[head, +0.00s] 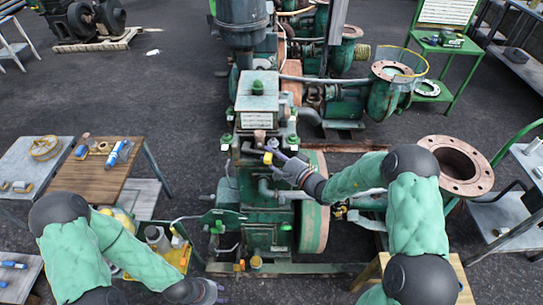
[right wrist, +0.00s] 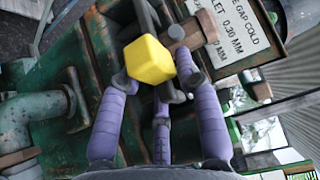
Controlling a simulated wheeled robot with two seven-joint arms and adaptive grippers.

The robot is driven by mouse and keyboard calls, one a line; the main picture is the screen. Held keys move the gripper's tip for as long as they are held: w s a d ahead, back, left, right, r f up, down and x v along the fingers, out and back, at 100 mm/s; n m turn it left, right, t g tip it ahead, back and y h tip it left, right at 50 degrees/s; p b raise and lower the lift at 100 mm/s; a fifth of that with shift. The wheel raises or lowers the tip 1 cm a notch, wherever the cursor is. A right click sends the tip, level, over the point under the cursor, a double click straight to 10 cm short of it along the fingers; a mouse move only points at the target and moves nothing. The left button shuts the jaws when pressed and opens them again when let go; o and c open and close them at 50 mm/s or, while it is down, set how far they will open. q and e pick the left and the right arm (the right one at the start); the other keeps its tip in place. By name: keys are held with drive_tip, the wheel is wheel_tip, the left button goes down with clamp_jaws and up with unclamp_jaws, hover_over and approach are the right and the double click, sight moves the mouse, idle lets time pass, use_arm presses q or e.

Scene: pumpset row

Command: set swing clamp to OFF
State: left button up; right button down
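A yellow block-shaped grip (right wrist: 150,68), which may be the swing clamp's handle, sits between the purple fingers of my right gripper (right wrist: 160,82) in the right wrist view. The left finger is close against the block; whether the right finger touches it is unclear. In the head view, my right gripper (head: 279,161) is at the upper front of the green pump machine (head: 258,221), beside the small yellow grip (head: 267,158). My left gripper (head: 214,288) is low at the machine's front left, apart from the clamp; its fingers are too small to read. No OFF marking is legible.
A white label plate (right wrist: 237,40) is beside the yellow grip. A wooden-topped bench (head: 95,170) stands at left, and a large rusty flange (head: 455,165) stands at right. Other pumps are behind. Dark floor is open at the upper left.

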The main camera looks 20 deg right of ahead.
drive_tip(key=shift+a, duration=0.1)
drive_tip(key=shift+s+a+m+t+h, duration=0.35)
drive_tip(key=shift+m+t+h, duration=0.2)
drive_tip(key=shift+h, duration=0.35)
drive_tip(key=c, duration=1.1)
unclamp_jaws()
drive_tip(key=shift+r, duration=0.1)
drive_tip(key=shift+o, duration=0.2)
drive_tip(key=shift+w+d+g+y+b, duration=0.25)
drive_tip(key=shift+y+b, duration=0.1)
drive_tip(key=shift+y, duration=0.15)
drive_tip(key=shift+n, duration=0.25)
